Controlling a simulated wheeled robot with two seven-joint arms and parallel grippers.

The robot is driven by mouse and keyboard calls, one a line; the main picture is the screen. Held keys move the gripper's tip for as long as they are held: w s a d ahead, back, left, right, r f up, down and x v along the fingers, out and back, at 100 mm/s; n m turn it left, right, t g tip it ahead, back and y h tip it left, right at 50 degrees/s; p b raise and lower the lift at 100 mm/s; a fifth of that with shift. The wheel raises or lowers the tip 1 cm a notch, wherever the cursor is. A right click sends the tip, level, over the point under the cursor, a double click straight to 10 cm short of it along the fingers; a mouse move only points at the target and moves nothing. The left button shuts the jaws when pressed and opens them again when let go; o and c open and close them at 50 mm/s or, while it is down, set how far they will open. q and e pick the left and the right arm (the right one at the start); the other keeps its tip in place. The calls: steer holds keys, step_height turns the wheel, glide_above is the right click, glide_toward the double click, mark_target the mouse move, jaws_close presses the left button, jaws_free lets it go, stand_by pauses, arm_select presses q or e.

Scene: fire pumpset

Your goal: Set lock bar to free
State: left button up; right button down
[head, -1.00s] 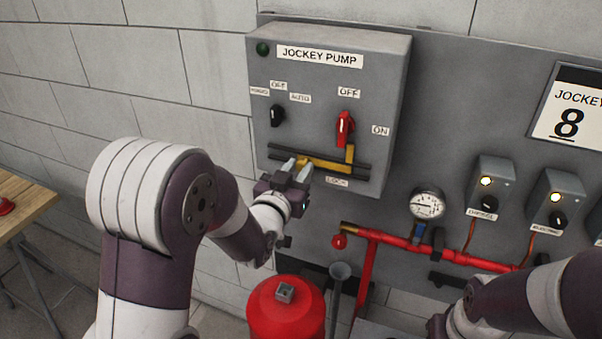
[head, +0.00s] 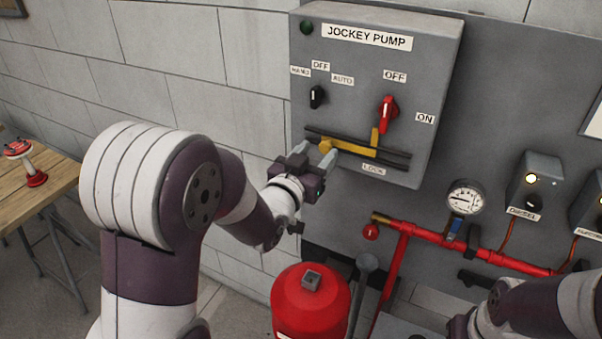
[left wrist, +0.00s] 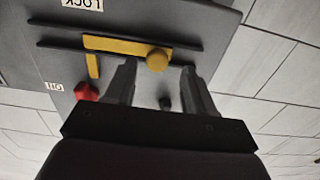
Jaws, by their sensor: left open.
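The yellow lock bar (head: 350,149) lies between dark rails below the red switch handle (head: 388,112), which points up toward OFF. Its upright tab stands below and slightly left of the handle. The bar also shows upside down in the left wrist view (left wrist: 115,46). My left gripper (head: 313,154) is open at the bar's left end. In the left wrist view, its fingers (left wrist: 160,75) stand on either side of the round yellow knob (left wrist: 157,60), which is closer to the picture-left finger. Contact is unclear. My right gripper is not visible; only its arm shows at bottom right.
The grey jockey pump box (head: 440,70) carries a small black selector (head: 317,97) left of the handle. Below are a red tank (head: 311,300), a gauge (head: 465,198) and red piping (head: 480,255). A wooden table (head: 40,185) stands at far left.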

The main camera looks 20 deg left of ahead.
arm_select(q)
steer(key=s+a+b, duration=0.2)
steer(key=s+b, duration=0.1)
steer(key=s, duration=0.7)
steer(key=shift+s+a, duration=0.3)
steer(key=shift+a, duration=0.05)
steer(key=shift+f, duration=0.15)
steer(key=s+a+f+n+g+y+b, duration=0.1)
steer(key=s+a+f+g+y, duration=0.15)
steer(key=f+g, duration=0.45)
steer(key=s+a+f+n+g+y, duration=0.15)
steer(key=s+f+g, duration=0.25)
steer(key=f, duration=0.6)
steer(key=s+d+f+g+b, duration=0.1)
steer(key=s+d+f+g, duration=0.1)
steer(key=s+f+g, duration=0.3)
steer(key=shift+s+d+f+h, duration=0.2)
steer(key=shift+s+f+h, duration=0.1)
steer(key=shift+s+f, duration=0.5)
